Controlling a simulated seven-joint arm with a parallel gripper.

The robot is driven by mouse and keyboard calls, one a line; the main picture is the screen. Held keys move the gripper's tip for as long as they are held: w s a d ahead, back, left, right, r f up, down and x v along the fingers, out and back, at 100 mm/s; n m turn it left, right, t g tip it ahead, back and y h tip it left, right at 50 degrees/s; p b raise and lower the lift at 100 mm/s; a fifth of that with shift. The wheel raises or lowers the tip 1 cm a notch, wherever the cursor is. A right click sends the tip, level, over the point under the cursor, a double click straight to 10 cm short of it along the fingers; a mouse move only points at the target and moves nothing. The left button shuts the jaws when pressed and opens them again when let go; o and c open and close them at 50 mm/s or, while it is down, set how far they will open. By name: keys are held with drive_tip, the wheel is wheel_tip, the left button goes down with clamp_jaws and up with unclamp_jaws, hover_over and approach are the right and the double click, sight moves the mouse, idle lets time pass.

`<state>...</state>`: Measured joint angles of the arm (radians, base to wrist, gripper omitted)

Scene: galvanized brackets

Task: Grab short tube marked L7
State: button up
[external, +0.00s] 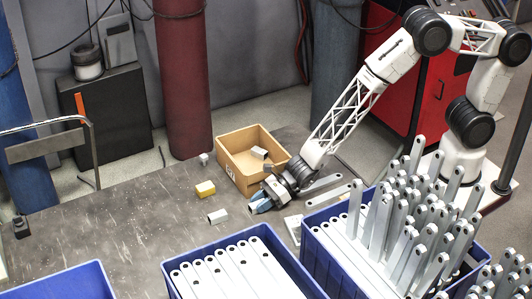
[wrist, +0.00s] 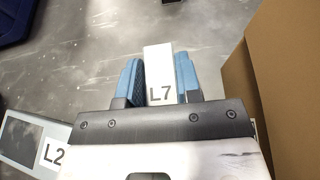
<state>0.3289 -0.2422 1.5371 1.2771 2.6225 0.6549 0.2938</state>
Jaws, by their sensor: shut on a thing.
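The short tube marked L7 (wrist: 159,75) is a pale, square-sided piece with its dark label facing the wrist camera. It sits between the two blue fingers of my gripper (wrist: 159,82), which are shut on it. In the external view my gripper (external: 261,204) is low over the grey table, just in front of the cardboard box. The tube is mostly hidden by the fingers there, and I cannot tell whether it touches the table.
The open cardboard box (external: 228,178) holds small pieces. A grey item marked L2 (wrist: 38,143) is close by. Blue bins of long tubes (external: 318,284) stand in front.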

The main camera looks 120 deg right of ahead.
drive_tip(key=shift+r, duration=0.1)
drive_tip(key=shift+r, duration=1.4)
drive_tip(key=shift+s+a+r, duration=0.1)
drive_tip(key=shift+s+r, duration=0.1)
drive_tip(key=shift+r, duration=0.15)
drive_tip(key=s+a, duration=0.1)
drive_tip(key=s, duration=0.4)
drive_tip(key=s+a+r, duration=0.1)
drive_tip(key=s, duration=0.4)
drive_tip(key=s+a, duration=0.2)
drive_tip(key=s, duration=0.3)
drive_tip(key=shift+s+r, duration=0.1)
drive_tip(key=shift+r, duration=0.05)
